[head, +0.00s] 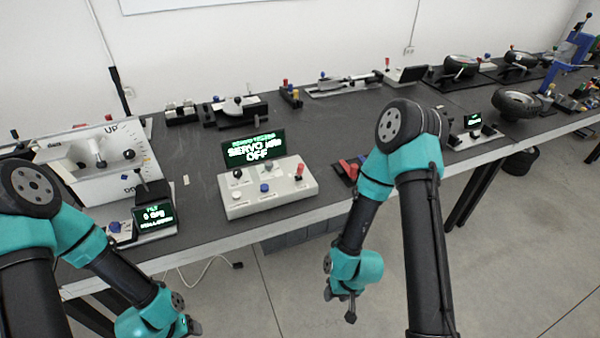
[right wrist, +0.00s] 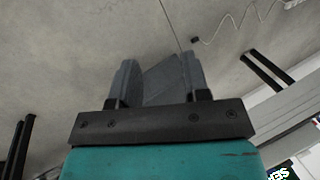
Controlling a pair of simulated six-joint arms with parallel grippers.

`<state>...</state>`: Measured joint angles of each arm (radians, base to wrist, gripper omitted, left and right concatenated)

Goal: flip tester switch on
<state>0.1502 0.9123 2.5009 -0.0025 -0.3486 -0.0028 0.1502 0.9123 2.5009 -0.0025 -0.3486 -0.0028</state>
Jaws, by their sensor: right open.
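The tester (head: 270,204) is a white box on the grey bench. Its black screen (head: 252,149) stands behind it and reads SERVO and OFF in green-white letters. On its top are a red-capped lever (head: 299,171) at the right, a blue button (head: 264,188) in the middle, and a black knob (head: 238,174) and a white button (head: 237,195) at the left. My right gripper (head: 345,298) hangs below and in front of the bench edge, apart from the tester. In the right wrist view its fingers (right wrist: 158,82) are spread and empty. My left gripper (head: 193,326) is low at the bottom edge.
A white panel marked UP (head: 115,165) and a small green-lit display (head: 153,215) stand left of the tester. Black-red parts (head: 348,170) lie to its right, near my right arm. Devices line the back of the bench.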

